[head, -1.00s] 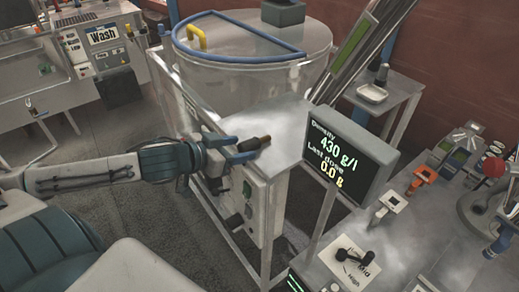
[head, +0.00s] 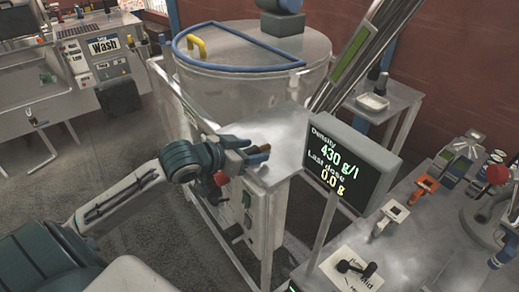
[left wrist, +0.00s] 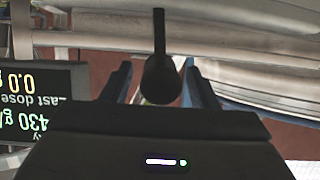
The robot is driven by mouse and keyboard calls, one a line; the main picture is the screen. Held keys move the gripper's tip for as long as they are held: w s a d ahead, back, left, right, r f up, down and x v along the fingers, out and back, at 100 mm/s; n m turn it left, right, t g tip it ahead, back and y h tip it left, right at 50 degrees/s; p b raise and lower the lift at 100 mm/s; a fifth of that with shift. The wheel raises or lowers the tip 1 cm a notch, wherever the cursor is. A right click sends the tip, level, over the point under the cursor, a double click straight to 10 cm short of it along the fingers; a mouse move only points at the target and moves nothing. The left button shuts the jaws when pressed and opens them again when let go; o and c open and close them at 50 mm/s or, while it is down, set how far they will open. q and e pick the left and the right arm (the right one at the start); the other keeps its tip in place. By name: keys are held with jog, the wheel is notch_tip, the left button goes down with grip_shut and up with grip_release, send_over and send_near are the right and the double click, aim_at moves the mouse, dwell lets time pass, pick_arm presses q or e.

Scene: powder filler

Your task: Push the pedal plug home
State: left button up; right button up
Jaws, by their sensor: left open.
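The dark plug with a brownish end (head: 260,155) shows at the top front edge of the filler's metal control box (head: 262,200). My left gripper (head: 254,154) is open around it, with blue fingers above and below it in the head view. In the left wrist view a dark rounded body with a thin stem (left wrist: 160,78), which looks like the plug, stands between the open fingers (left wrist: 158,88), with gaps on both sides. The socket cannot be made out. My right gripper is not in view.
A display (head: 347,162) on a post stands right of the box. A red button (head: 220,178) is on the box just below my gripper. The round hopper (head: 250,85) stands behind. A bench (head: 420,240) with several tools is at right.

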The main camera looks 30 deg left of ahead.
pick_arm(q)
jog(key=shift+w, duration=0.15)
jog(key=c, duration=1.1)
jog(key=shift+o, duration=0.2)
